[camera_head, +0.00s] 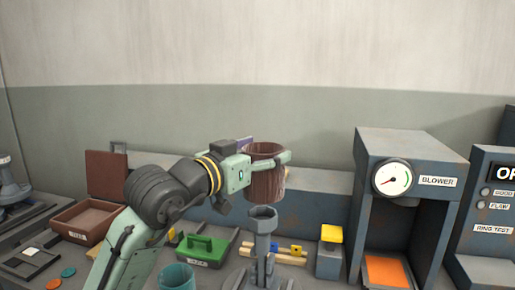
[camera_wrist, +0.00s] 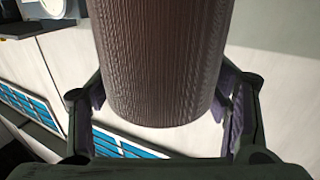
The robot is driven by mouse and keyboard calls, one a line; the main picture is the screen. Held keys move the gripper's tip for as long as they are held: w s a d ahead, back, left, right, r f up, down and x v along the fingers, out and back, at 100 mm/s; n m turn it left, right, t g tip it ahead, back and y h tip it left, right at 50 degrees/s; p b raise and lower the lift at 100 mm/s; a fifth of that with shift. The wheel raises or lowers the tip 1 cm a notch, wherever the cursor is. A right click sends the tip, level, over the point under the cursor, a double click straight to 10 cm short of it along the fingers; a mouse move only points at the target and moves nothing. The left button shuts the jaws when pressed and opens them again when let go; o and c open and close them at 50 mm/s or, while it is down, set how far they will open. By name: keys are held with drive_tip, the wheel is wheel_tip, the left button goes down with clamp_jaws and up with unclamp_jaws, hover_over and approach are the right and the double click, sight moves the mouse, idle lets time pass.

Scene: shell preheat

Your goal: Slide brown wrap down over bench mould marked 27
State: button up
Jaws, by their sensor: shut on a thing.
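The brown wrap (camera_head: 268,184) is an upright, ribbed, open-topped tube in the head view. It fills the upper middle of the wrist view (camera_wrist: 162,65). My gripper (camera_head: 266,160) is shut on the wrap, with a finger on either side of it; both fingers also show in the wrist view (camera_wrist: 163,105). A grey post-like mould (camera_head: 263,228) with a wider, hollow-looking top stands on the bench, close below the wrap in the picture. A gap between wrap and mould cannot be judged surely. No number 27 is legible on the mould.
A blower housing (camera_head: 408,148) with a dial and an orange plate stands to the right. A yellow-topped block (camera_head: 331,235), a green handled box (camera_head: 203,248) and a teal cup (camera_head: 177,277) are near the mould. A brown open box (camera_head: 88,220) is at left.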

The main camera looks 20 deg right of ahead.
sight(256, 258)
drive_tip(key=shift+f+b, duration=9.4)
drive_tip(key=shift+f, duration=3.2)
drive_tip(key=o, duration=1.2)
drive_tip(key=shift+a, duration=0.1)
drive_tip(key=shift+s+a, duration=0.1)
drive_tip(key=v, duration=1.1)
drive_tip(key=shift+s+a, duration=0.2)
drive_tip(key=shift+a, duration=0.15)
